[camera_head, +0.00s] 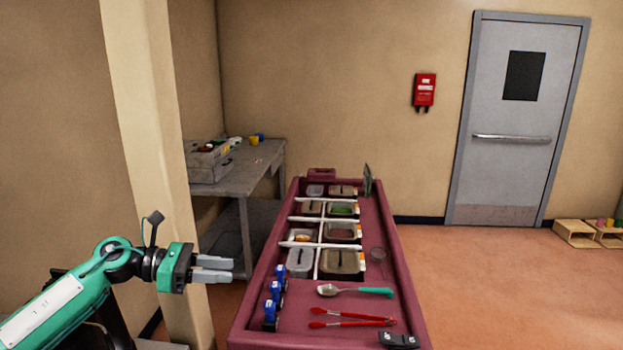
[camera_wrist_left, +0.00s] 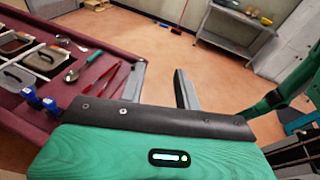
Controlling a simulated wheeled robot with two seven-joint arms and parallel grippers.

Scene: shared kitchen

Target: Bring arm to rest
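My left arm comes in from the left in the head view, with its green and black gripper (camera_head: 232,268) held out just left of the maroon serving counter (camera_head: 245,325). Its two grey fingers are apart, with nothing visible between them. In the left wrist view the gripper (camera_wrist_left: 160,88) also shows spread, empty fingers, with floor and the counter's edge behind them. My right gripper is in neither view.
The counter holds food bins (camera_head: 342,262), a green-handled spoon (camera_head: 360,291), red tongs (camera_head: 350,317) and blue-topped bottles (camera_head: 271,305). A beige pillar (camera_head: 150,130) stands behind my left arm. A grey table (camera_head: 245,178) is at the back. Orange floor (camera_head: 490,285) is clear at right.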

